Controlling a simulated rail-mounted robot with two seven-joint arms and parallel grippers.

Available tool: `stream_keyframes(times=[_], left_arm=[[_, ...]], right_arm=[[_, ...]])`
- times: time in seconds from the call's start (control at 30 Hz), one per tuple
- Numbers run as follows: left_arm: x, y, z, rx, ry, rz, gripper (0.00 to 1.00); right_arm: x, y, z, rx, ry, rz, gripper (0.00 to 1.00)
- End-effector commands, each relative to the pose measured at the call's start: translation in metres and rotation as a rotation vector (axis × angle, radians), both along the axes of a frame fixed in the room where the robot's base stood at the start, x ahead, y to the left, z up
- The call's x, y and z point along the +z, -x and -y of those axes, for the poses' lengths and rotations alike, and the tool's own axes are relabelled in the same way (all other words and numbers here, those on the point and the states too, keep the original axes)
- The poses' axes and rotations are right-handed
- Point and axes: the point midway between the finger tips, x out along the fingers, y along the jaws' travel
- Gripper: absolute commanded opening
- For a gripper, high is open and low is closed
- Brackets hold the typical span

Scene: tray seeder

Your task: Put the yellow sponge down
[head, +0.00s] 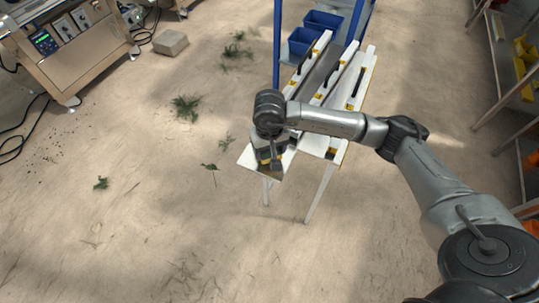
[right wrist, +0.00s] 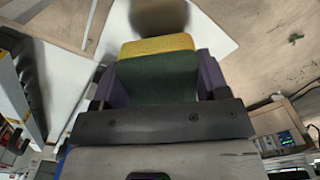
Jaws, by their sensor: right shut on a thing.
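My right gripper (head: 271,164) is over the near left end of the white bench (head: 247,158) in the head view. In the right wrist view it is shut on the yellow sponge (right wrist: 157,46), which has a yellow part and a dark green part between the two fingers. The white bench top (right wrist: 202,27) shows behind the sponge. I cannot tell whether the sponge touches it. In the head view the arm and gripper hide most of the sponge. My left gripper is not in view.
White bars with black handles lie along the bench, near blue bins (head: 303,41) and a blue frame (head: 277,45). A metal machine (head: 80,55) stands at upper left, a grey block (head: 170,42) beside it. Shelves line the right. Green plant scraps (head: 186,108) lie on the open floor.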

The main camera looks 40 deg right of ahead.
Motion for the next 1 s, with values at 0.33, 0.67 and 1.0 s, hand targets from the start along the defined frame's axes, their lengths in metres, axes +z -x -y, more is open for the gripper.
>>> stream_keyframes(times=[0.33,0.67,1.0], left_arm=[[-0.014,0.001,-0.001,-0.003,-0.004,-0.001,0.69],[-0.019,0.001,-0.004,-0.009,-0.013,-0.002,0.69],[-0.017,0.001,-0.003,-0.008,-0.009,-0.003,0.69]], right_arm=[[-0.032,0.001,0.000,0.000,0.000,-0.001,0.49],[-0.038,0.001,0.000,0.000,0.001,-0.001,0.49],[-0.035,0.001,0.000,0.000,0.001,-0.001,0.93]])
